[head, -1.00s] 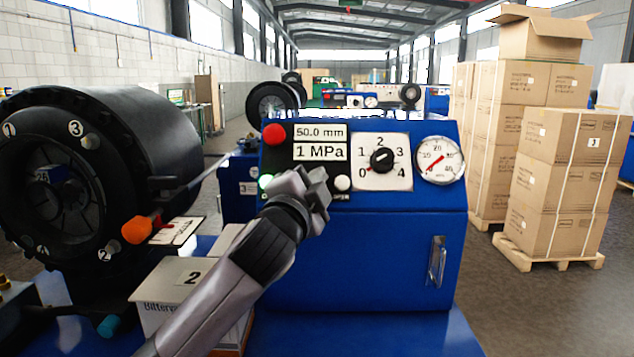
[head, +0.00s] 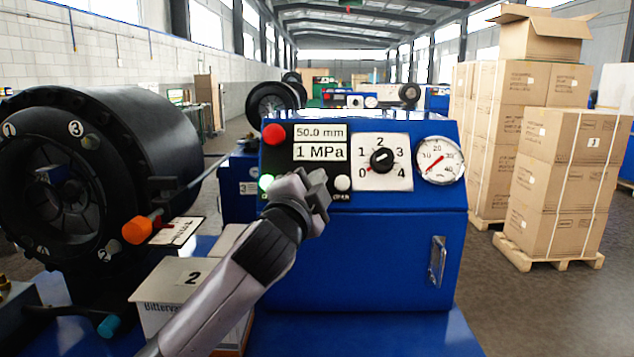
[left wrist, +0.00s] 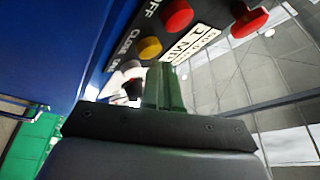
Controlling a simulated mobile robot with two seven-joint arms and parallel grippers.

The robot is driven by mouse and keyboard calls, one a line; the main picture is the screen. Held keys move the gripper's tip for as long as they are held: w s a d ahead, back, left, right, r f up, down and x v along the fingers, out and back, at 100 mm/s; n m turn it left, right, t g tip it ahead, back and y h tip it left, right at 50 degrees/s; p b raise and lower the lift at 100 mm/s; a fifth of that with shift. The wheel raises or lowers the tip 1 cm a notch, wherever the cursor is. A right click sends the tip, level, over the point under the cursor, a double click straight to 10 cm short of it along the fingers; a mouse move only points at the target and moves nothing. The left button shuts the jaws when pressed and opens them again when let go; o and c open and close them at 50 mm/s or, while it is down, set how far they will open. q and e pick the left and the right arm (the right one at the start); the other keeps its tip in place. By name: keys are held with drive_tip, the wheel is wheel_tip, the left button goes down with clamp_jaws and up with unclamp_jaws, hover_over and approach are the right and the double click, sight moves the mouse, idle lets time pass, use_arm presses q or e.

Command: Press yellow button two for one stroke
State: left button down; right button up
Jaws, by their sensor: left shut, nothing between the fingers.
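The blue control cabinet (head: 345,265) stands ahead with a black panel on its upper left. My left gripper (head: 314,184) is shut and empty, its tip in front of the panel's lower row, between a lit green-white button (head: 266,182) and a white button (head: 342,184). In the left wrist view, the yellow button (left wrist: 149,47) shows just beyond the shut fingertips (left wrist: 166,70), by the words CLOSE and ON. I cannot tell if they touch anything. In the head view the gripper hides the yellow button. My right gripper is not in view.
A red button (head: 274,134) and a display reading 50.0 mm and 1 MPa (head: 320,142) are above the gripper. A dial (head: 381,160) and gauge (head: 439,161) are right. A black crimping head (head: 150,140) and a box marked 2 (head: 165,300) are left.

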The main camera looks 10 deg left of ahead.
use_arm(q)
drive_tip(key=shift+w+f, duration=0.25)
drive_tip(key=shift+w, duration=0.15)
idle(0.8)
drive_tip(key=shift+s+r, duration=0.1)
drive_tip(key=shift+s+r+p, duration=0.35)
drive_tip(key=shift+s+p, duration=0.2)
drive_tip(key=shift+s, duration=0.1)
drive_tip(key=s+r+p, duration=0.2)
drive_tip(key=s+d+p, duration=0.1)
drive_tip(key=s, duration=0.1)
drive_tip(key=shift+r, duration=0.4)
idle(1.0)
